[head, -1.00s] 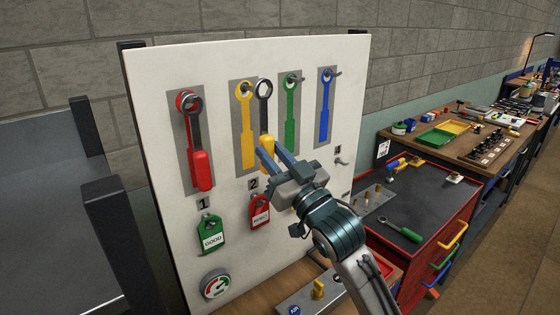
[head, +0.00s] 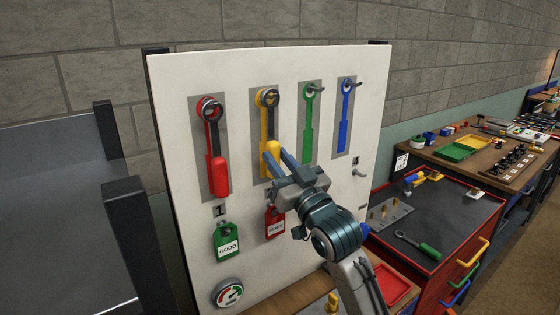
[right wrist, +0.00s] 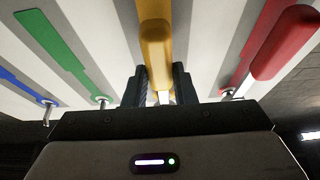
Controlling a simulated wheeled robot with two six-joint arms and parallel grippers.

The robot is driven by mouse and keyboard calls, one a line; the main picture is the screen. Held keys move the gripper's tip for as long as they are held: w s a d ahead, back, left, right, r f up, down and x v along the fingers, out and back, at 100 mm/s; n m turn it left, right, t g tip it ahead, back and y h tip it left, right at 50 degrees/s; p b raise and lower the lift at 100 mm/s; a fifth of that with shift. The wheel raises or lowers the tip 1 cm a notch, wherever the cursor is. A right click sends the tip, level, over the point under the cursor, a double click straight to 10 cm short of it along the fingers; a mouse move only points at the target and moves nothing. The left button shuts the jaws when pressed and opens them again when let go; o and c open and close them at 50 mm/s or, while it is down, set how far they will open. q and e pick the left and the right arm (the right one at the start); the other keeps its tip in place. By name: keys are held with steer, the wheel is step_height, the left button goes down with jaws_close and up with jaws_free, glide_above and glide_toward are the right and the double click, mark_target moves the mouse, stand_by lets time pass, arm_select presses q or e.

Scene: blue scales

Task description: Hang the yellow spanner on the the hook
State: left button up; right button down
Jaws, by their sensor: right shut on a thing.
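The yellow spanner (head: 271,155) is upright in front of the white board, with a yellow handle, dark shaft and ring end. My right gripper (head: 274,158) is shut on its handle. The ring (head: 267,98) lines up with the top of the yellow painted outline (head: 264,112), where its hook is. I cannot tell whether the ring is around the hook or just in front of it. In the right wrist view the yellow handle (right wrist: 156,45) stands between the fingers of my right gripper (right wrist: 161,86). My left gripper is not in view.
A red spanner (head: 218,170) hangs on the board (head: 180,90) to the left. The green outline (head: 309,125) and blue outline (head: 345,115) have bare hooks. A green tag (head: 227,240) and red tag (head: 275,222) hang below. A red tool cabinet (head: 440,245) stands at the right.

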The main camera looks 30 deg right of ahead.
stand_by(0.4)
steer(key=c, duration=1.1)
jaws_free()
steer(key=shift+s, duration=0.15)
steer(key=shift+s+d, duration=0.15)
steer(key=shift+s, duration=0.9)
steer(key=shift+s+d+p, duration=0.2)
steer(key=shift+s, duration=0.95)
steer(key=shift+s+d+p, duration=0.15)
steer(key=shift+s, duration=1)
